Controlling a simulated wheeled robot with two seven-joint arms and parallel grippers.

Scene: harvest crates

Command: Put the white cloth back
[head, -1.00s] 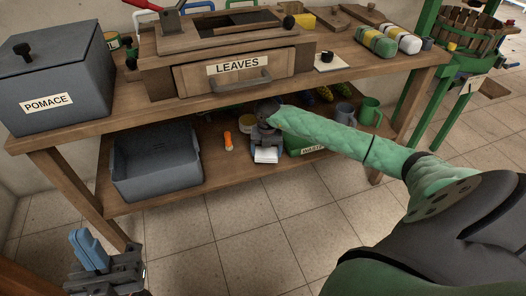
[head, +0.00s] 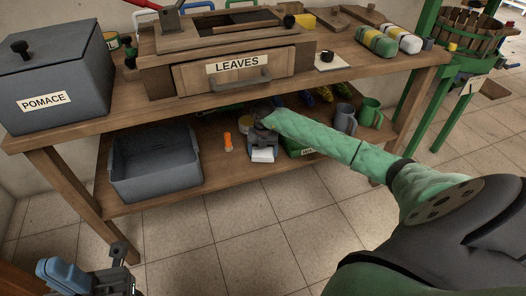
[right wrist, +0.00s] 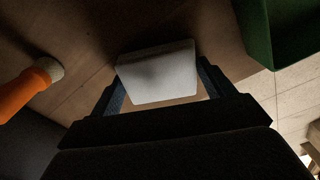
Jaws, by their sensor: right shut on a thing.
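The white cloth (head: 262,155) is a small, flat, folded piece at the lower shelf, near its front edge. My right gripper (head: 264,146) is shut on it; the right arm reaches in below the tabletop. In the right wrist view the cloth (right wrist: 157,72) lies between the two blue fingers (right wrist: 162,88), over the brown shelf board. I cannot tell whether it touches the board. My left gripper (head: 92,278) is at the lower left corner, partly cut off, away from the cloth; its jaw opening is unclear.
An orange object (head: 228,141) stands left of the cloth. A grey bin (head: 155,180) is further left, and a green waste bin (head: 300,153) is close on the right, partly behind my arm. Mugs (head: 369,112) stand further right. The tabletop with the leaves drawer (head: 236,82) overhangs.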

